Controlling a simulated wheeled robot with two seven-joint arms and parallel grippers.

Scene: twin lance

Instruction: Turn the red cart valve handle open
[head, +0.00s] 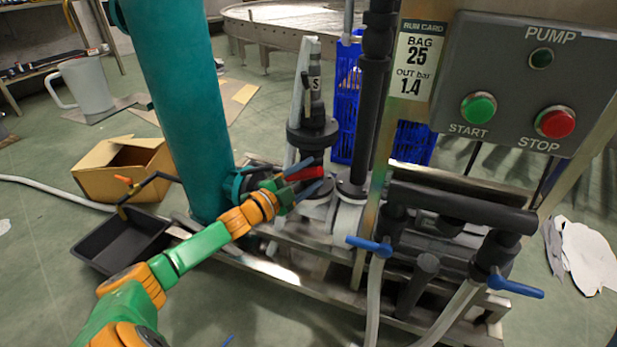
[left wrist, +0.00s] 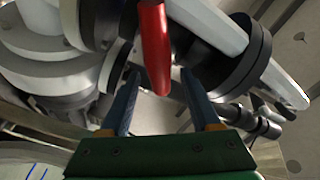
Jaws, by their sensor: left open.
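The red valve handle (head: 305,173) sits low on the cart's pipework, to the right of the tall teal cylinder. My left gripper (head: 298,190) reaches it from the left, with its fingers close to the handle. In the left wrist view the red handle (left wrist: 154,48) hangs between the two blue fingers of the open left gripper (left wrist: 160,88), with a gap on each side. The handle's lower end lies about level with the fingertips. My right gripper is not in view.
The teal cylinder (head: 175,100) stands close to my left arm. Blue-handled valves (head: 370,246) and dark pipes are at the right, below the pump panel (head: 530,85). A black tray (head: 120,241) and a cardboard box (head: 125,168) lie on the floor at left.

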